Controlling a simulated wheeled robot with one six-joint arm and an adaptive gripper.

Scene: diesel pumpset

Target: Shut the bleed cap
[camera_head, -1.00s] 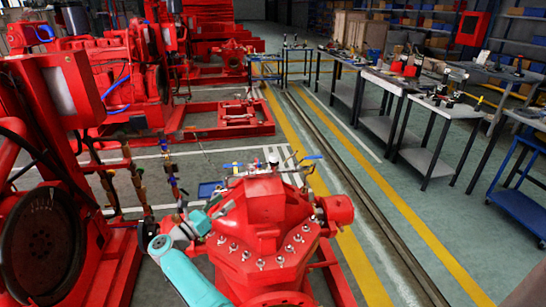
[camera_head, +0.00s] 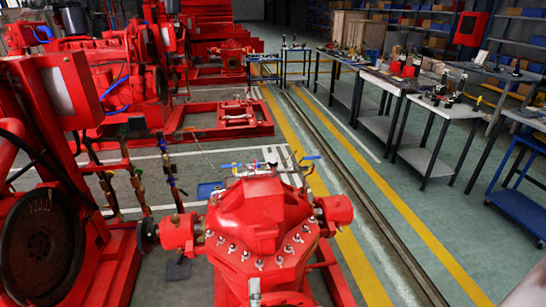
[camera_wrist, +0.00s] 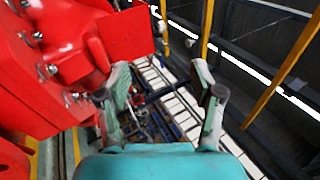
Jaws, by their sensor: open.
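My gripper (camera_wrist: 164,88) shows in the wrist view with its two teal-grey fingers apart and nothing between them. Its left finger is close beside a red bolted housing (camera_wrist: 75,50); I cannot tell whether they touch. The red pump (camera_head: 262,225) stands at the bottom middle of the head view, with several bolts around its casing. Small pipes and blue-handled valves (camera_head: 308,158) sit behind its top. I cannot make out the bleed cap for certain in either view.
A red engine set with a dark flywheel (camera_head: 42,240) stands close on the left. Upright valve pipes (camera_head: 172,175) stand behind the pump. Workbenches (camera_head: 435,110) and a blue cart (camera_head: 515,205) line the right. The floor between yellow lines is clear.

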